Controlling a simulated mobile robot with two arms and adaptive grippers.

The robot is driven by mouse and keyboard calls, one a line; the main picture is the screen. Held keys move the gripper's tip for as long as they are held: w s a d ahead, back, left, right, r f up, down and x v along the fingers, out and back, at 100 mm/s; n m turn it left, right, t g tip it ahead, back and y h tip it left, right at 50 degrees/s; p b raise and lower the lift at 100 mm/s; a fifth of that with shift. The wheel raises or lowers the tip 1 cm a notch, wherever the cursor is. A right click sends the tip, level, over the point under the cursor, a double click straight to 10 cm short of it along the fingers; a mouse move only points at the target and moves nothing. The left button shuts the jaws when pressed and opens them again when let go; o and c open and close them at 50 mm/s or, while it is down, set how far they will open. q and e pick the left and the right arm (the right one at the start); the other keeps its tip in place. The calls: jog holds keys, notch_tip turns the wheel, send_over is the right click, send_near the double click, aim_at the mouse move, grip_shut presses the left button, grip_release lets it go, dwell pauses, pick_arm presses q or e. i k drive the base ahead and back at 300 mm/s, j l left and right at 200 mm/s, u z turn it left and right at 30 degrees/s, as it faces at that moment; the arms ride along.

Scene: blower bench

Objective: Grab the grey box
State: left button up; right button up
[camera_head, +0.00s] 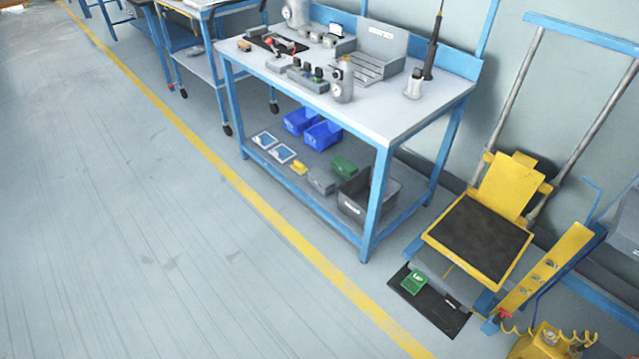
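Several grey boxes show in the head view, and I cannot tell which one the task means. A dark grey open bin (353,207) with a white label sits on the lower shelf at its right end. A smaller grey box (321,181) is just left of it on the same shelf. A light grey open-fronted box (380,40) with a label stands at the back of the bench top. A table leg stands close in front of the dark bin's right part. Neither of my grippers is in view.
The blue-framed bench (432,112) carries tools and a metal bottle (342,82). Blue bins (322,135) and a green box (343,166) share the lower shelf (262,160). A yellow lift cart (482,237) stands at right. The floor (130,220) in front is clear.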

aim_at(321, 182)
jog(key=i+j+z, duration=0.35)
jog(key=i+j, duration=0.5)
